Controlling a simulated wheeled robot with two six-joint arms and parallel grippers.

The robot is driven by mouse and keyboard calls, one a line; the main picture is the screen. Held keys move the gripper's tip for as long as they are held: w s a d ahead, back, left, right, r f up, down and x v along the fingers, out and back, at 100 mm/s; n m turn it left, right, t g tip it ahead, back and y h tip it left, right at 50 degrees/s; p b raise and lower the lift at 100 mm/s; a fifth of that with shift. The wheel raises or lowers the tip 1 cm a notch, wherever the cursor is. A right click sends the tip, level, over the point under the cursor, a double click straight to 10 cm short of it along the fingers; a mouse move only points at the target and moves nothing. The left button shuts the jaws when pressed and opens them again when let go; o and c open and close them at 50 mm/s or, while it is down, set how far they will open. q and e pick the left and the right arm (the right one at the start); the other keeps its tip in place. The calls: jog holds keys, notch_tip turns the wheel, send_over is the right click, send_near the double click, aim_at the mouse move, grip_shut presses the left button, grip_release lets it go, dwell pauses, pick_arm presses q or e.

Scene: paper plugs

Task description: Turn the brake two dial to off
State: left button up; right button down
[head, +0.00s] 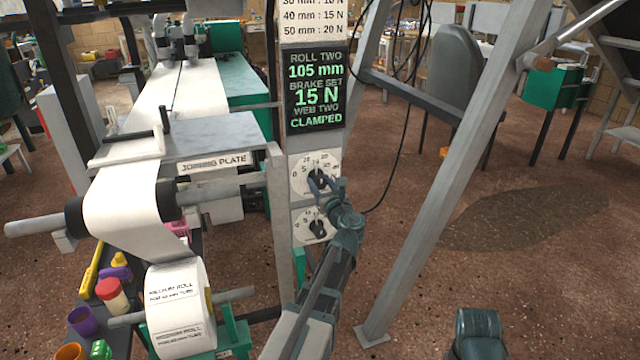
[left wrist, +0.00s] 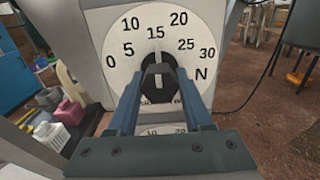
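The upper dial (head: 299,171) is a white disc on the grey post, and it fills the top of the left wrist view (left wrist: 116,66). Its scale runs from 0 at the left through 15 at the top to 30 N at the right. Its dark knob (left wrist: 158,76) points up near 15. My left gripper (head: 327,184) is at this dial, its two fingers on either side of the knob, with no clear grip on it. A second, similar dial (head: 302,228) sits just below, partly hidden by my gripper. The display (head: 316,92) reads brake set 15 N, web two clamped.
The joining plate (head: 215,140) and a paper web over a roller are left of the post. A labelled paper roll (head: 178,300) hangs below. A slanted grey frame leg (head: 445,180) stands to the right. A dark cable hangs behind my gripper. Floor at right is open.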

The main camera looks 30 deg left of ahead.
pick_arm(q)
grip_shut()
jog(key=n, duration=0.7)
jog(key=shift+n, duration=0.3)
jog(key=n, duration=0.3)
jog(key=shift+n, duration=2.1)
